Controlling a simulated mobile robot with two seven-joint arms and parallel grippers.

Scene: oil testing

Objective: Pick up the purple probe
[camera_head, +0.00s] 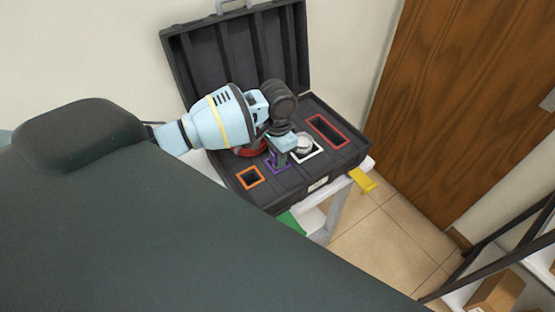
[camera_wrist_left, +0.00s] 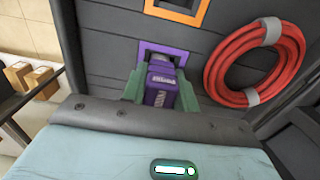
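The purple probe (camera_wrist_left: 162,85) stands at the purple-framed slot (camera_wrist_left: 184,47) of the open black case. In the wrist view, the fingers of my left gripper (camera_wrist_left: 162,92) lie close against both sides of it and appear shut on it. In the head view, my left gripper (camera_head: 279,154) reaches down over the purple frame (camera_head: 269,164), and the arm and gripper mostly hide the probe. I cannot tell whether the probe's lower end is still inside the slot. My right gripper is not in view.
The black case (camera_head: 322,187) has an orange-framed slot (camera_head: 250,178), a white-framed slot (camera_head: 317,154) holding a round pale item, and a red-framed slot (camera_head: 328,131). A red coiled hose (camera_wrist_left: 256,63) lies beside the probe. The raised lid (camera_head: 225,52) stands behind. A wooden door is at right.

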